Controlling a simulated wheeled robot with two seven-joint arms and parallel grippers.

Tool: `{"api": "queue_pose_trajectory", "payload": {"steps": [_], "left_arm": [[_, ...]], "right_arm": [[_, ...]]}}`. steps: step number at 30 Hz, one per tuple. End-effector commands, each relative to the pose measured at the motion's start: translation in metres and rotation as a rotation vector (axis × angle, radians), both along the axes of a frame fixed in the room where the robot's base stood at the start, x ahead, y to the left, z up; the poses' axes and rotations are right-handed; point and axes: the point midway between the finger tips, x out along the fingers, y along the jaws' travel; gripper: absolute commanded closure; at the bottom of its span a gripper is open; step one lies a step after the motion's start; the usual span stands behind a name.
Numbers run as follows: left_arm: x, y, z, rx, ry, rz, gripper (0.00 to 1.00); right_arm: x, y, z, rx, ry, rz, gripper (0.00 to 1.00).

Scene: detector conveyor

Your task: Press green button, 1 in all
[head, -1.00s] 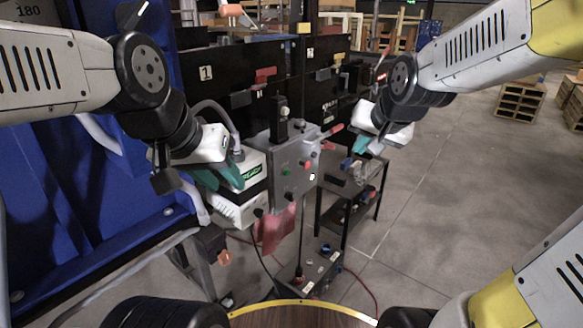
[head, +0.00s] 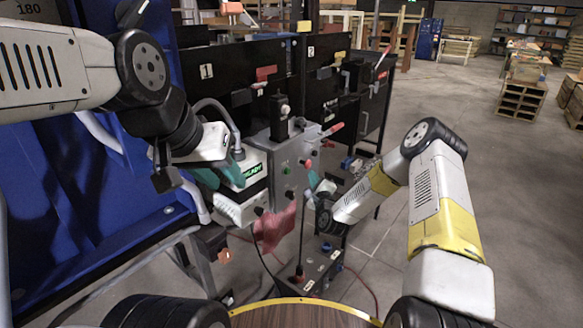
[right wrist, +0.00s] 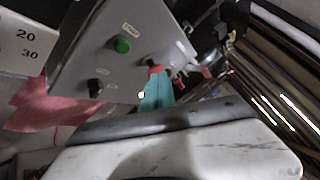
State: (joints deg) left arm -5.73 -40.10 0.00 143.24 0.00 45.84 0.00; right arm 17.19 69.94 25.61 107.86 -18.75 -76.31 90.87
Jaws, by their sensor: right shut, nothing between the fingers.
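The green button (right wrist: 122,45) sits on the grey face of the control box (right wrist: 78,60) in the right wrist view. It also shows small in the head view (head: 287,170). My right gripper (right wrist: 157,92) has its teal fingers shut and empty. Its tips are in front of the box face, to the right of and below the green button in the wrist view, overlapping a red knob (right wrist: 155,69). Contact there cannot be told. My left gripper (head: 222,166) has its teal fingers apart beside the white device with a green display (head: 252,172).
A black switch (right wrist: 95,87) is below the green button. A red cloth (head: 270,228) hangs under the box. Black panels with red handles (head: 265,74) stand behind. A lower box with a cable (head: 312,268) is beneath. Open floor lies to the right.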

Motion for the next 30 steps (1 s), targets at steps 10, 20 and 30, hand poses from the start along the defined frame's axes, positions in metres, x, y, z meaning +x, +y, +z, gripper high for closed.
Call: {"api": "queue_pose_trajectory", "payload": {"steps": [10, 20, 30], "left_arm": [[0.0, 0.0, 0.0, 0.0, 0.0, 0.0, 0.64], [0.0, 0.0, 0.0, 0.0, 0.0, 0.0, 0.64], [0.0, 0.0, 0.0, 0.0, 0.0, 0.0, 0.64]], "right_arm": [[-0.009, -0.008, -0.029, 0.187, -0.031, -0.076, 1.0], [-0.007, -0.005, -0.028, 0.183, -0.031, -0.074, 1.0], [0.017, 0.029, -0.028, 0.182, -0.032, -0.073, 1.0]]}}
